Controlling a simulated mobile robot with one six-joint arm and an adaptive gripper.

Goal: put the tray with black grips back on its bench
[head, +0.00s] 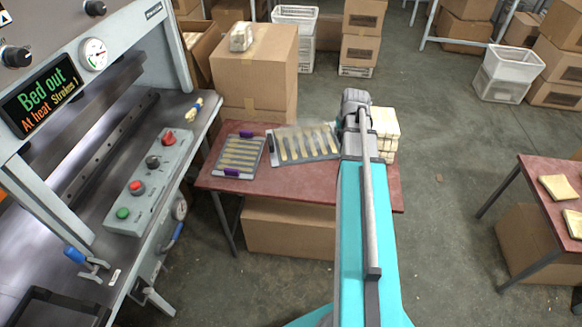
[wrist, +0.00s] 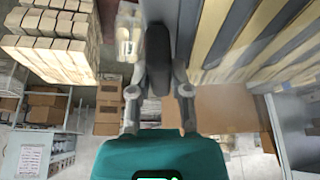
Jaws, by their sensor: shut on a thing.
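The tray with black grips (head: 333,155) is at the red bench (head: 225,183), left of my wrist in the head view. It carries several pale wooden strips and looks blurred. A black grip (wrist: 158,60) shows between my fingers in the wrist view, and the strips fill the upper right there. My gripper (wrist: 158,78) is shut on that grip. My arm hides the gripper in the head view. I cannot tell whether the tray touches the bench. A second tray with purple grips (head: 231,172) lies flat on the bench, left of the held tray.
Stacked pale wooden blanks (head: 385,122) stand right of my wrist on the bench. A large cardboard box (head: 255,75) rises behind the bench. The press (head: 85,150) with its control box is at left. Another red table (head: 545,205) is at right, with open floor between.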

